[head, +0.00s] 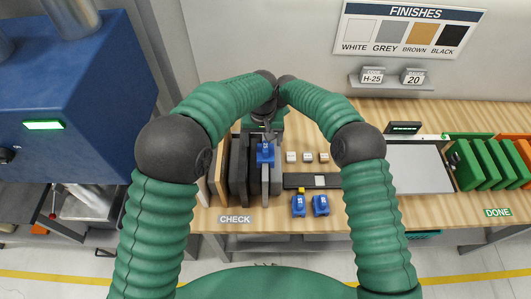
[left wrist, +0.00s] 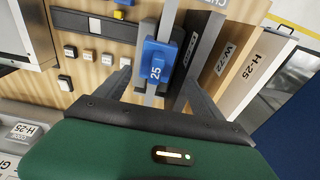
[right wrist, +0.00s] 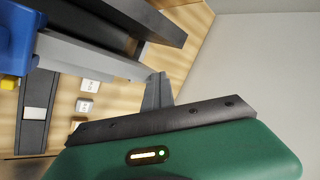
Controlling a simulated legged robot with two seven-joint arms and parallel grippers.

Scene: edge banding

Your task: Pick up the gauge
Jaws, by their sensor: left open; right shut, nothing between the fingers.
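A blue gauge marked 25 (head: 266,152) sits on the upper edge of a grey upright board (head: 265,185) in the rack at the centre of the bench. In the left wrist view the gauge (left wrist: 158,62) lies between the spread fingers of my open left gripper (left wrist: 157,75), with gaps visible on both sides. Two more blue gauges (head: 298,205) (head: 320,204) lie at the front of the bench, the left one with a yellow part. My right gripper (right wrist: 157,88) is shut and empty, beside the end of a grey board. In the head view the arms hide most of both grippers.
Dark and wood-coloured boards (head: 237,165) stand left of the gauge. Small white blocks (head: 307,157) and a dark strip (head: 300,181) lie to its right. A grey panel (head: 418,166) and green boards (head: 480,165) are farther right. A blue machine (head: 75,110) stands at left.

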